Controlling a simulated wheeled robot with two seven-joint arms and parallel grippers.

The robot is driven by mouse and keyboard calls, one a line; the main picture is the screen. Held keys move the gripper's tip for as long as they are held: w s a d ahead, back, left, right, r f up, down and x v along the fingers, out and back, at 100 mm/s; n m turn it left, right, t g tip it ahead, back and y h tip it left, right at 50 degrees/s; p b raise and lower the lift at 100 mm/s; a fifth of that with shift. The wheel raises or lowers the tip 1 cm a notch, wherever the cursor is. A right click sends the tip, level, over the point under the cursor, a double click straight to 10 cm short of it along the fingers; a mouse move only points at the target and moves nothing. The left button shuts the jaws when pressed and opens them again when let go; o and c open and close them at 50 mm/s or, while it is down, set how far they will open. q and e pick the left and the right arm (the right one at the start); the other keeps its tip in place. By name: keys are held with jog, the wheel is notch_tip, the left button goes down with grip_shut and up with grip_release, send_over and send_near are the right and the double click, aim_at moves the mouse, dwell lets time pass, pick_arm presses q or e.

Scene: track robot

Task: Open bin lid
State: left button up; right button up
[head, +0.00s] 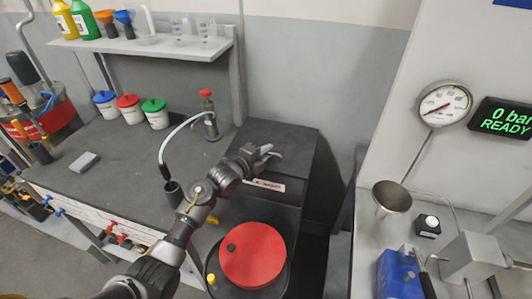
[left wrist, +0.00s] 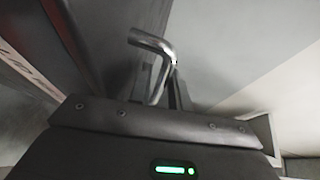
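A dark box-shaped bin (head: 266,188) with a pale label bearing red marks stands at the middle of the head view. Its flat dark lid (head: 289,138) looks down. My left gripper (head: 267,153) is over the bin's front edge, at the lid's near left part. A bent shiny metal bar (left wrist: 157,66) is just ahead of the gripper's dark body in the left wrist view. My right gripper is not in view.
A black drum with a red round top (head: 253,254) stands in front of the bin. A grey workbench (head: 110,185) with a curved hose (head: 170,141) and several small tubs lies left. A bench with a metal funnel (head: 392,197) and gauge (head: 443,103) is right.

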pick_arm(q)
grip_shut()
jog(key=w+r+n+g+y+p, duration=0.1)
jog(key=w+r+g+p, duration=0.2)
jog(key=r+p, duration=0.2)
jog(key=w+d+r+n+g+y+p, duration=0.1)
jog(key=w+r+g+p, duration=0.1)
jog(key=r+p, duration=0.4)
jog(key=shift+w+r+g+p, duration=0.3)
jog(key=shift+w+r+g, duration=0.1)
jog(key=shift+w+r, duration=0.4)
jog(key=shift+d, duration=0.1)
grip_release()
jog(key=shift+s, duration=0.1)
